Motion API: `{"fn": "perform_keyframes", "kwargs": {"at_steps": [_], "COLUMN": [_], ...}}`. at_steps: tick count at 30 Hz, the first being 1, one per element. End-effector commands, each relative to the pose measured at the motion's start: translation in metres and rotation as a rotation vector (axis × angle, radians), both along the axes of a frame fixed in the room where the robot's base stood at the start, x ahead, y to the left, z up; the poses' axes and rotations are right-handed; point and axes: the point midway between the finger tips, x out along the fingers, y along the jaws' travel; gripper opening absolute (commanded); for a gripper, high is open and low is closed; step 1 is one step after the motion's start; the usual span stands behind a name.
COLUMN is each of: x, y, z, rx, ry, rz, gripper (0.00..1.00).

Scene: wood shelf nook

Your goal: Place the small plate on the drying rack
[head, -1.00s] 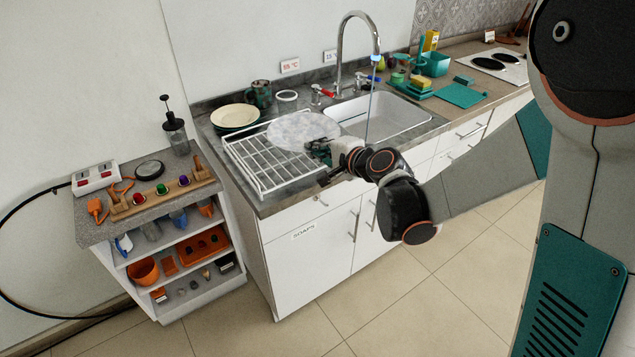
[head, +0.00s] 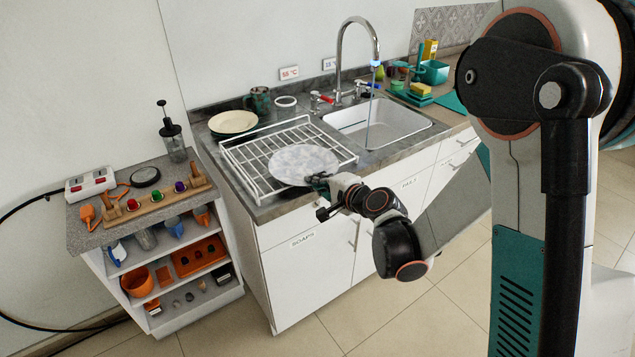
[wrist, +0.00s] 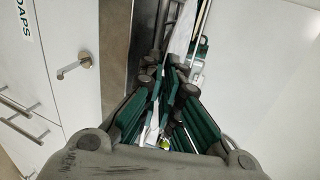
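A pale grey, marbled small plate (head: 301,163) is over the front middle of the white wire drying rack (head: 262,182) in the head view. My gripper (head: 320,182) is shut on the plate's near right edge. The plate looks roughly level; whether it touches the rack wires cannot be told. In the wrist view, the green-padded fingers (wrist: 168,98) close around the plate's thin edge (wrist: 182,35), seen almost edge-on.
A cream plate (head: 233,122) lies at the rack's back left, with a dark mug (head: 260,100) behind. The sink (head: 375,124) with running water is right of the rack. A low shelf unit (head: 160,240) stands at left.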

Motion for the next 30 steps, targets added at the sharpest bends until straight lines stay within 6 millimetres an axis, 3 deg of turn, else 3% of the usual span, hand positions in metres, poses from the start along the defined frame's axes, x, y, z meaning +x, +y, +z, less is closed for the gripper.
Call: {"fn": "perform_keyframes", "kwargs": {"at_steps": [2, 3, 5, 17, 22, 30], "x": [0.0, 0.0, 0.0, 0.0, -0.017, -0.061], "y": [0.0, 0.0, 0.0, -0.001, -0.014, -0.045], "z": [-0.002, -0.001, -0.001, 0.002, 0.01, 0.028], "rx": [0.001, 0.0, 0.0, 0.0, 0.002, 0.0], "ry": [-0.001, 0.0, 0.0, 0.0, 0.0, 0.0], "rz": [0.0, 0.0, 0.0, 0.0, -0.003, -0.003], "gripper": [0.0, 0.13, 0.25, 0.25, 0.25, 0.25]}}
